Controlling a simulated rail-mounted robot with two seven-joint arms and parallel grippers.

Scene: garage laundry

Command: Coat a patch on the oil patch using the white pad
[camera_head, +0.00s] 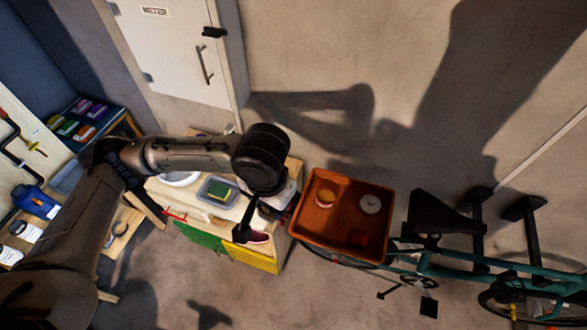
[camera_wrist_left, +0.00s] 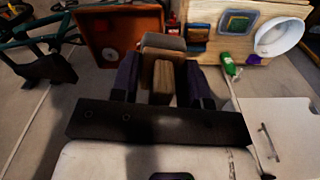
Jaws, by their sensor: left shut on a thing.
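My left gripper (camera_wrist_left: 160,88) is shut on a block-shaped pad (camera_wrist_left: 162,78), which looks tan-grey in the shade. I take it to be the white pad. The pad is between the two dark fingers, with a wider block end beyond them. In the head view my left gripper (camera_head: 258,205) hangs over the right end of the wooden worktop (camera_head: 205,200), and my wrist hides part of that end. I cannot make out the oil patch in either view. My right gripper is not in view.
A plastic tub (camera_head: 203,194) with a green-yellow sponge (camera_head: 221,192) and a white bowl (camera_head: 180,178) stand on the worktop. An orange tray (camera_head: 310,250) holding a jar and a white disc is to the right, beside a teal bicycle (camera_head: 460,268). A green bottle (camera_wrist_left: 229,65) shows in the wrist view.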

